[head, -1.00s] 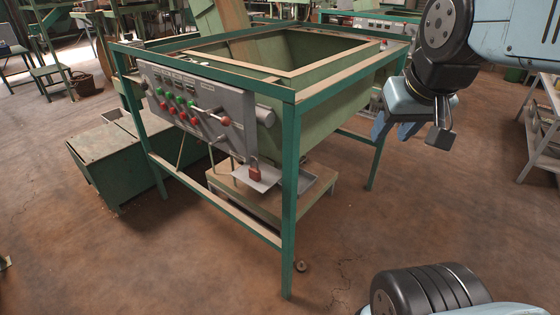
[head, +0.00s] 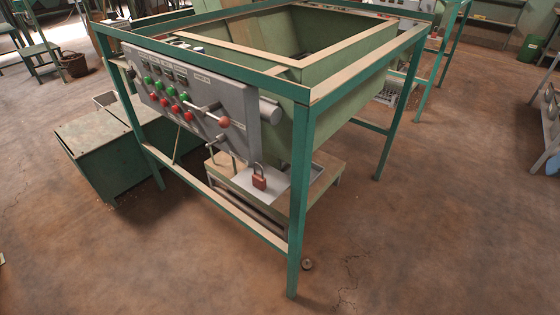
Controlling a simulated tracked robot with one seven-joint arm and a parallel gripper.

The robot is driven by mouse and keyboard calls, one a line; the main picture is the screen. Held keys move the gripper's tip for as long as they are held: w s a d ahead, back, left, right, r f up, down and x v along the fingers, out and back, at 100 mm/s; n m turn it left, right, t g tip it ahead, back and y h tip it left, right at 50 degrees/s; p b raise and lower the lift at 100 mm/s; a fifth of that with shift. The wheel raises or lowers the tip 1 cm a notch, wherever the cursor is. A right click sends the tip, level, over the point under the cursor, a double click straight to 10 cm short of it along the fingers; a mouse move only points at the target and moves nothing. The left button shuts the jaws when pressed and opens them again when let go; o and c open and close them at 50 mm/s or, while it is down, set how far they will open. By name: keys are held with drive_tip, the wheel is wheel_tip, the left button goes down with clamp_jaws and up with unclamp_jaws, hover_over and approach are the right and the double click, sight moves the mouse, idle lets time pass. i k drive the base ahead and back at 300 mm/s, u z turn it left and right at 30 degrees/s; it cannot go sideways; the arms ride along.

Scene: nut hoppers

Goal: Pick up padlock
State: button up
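The padlock (head: 259,178) is small and red-brown with a dark shackle. It shows just below the lower right corner of the grey control panel (head: 190,100) and appears to hang there, in front of a light metal tray. What its shackle goes through is too small to tell. The panel carries green and red buttons and a red-knobbed lever (head: 222,121), and is fixed to the front of a green hopper frame (head: 300,190). My gripper is not in view in the head picture now.
The green frame's front leg and low front rail (head: 235,220) stand near the padlock. A low platform (head: 325,175) lies under the hopper. A green box (head: 95,155) stands at left. The brown floor in front is open, with a small round object (head: 307,264) near the leg.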

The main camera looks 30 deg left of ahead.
sight(259, 181)
drive_tip(key=u, duration=0.05)
drive_tip(key=k, duration=1.9)
drive_tip(key=u, duration=0.2)
drive_tip(key=i, duration=1.5)
drive_tip(key=u, duration=0.1)
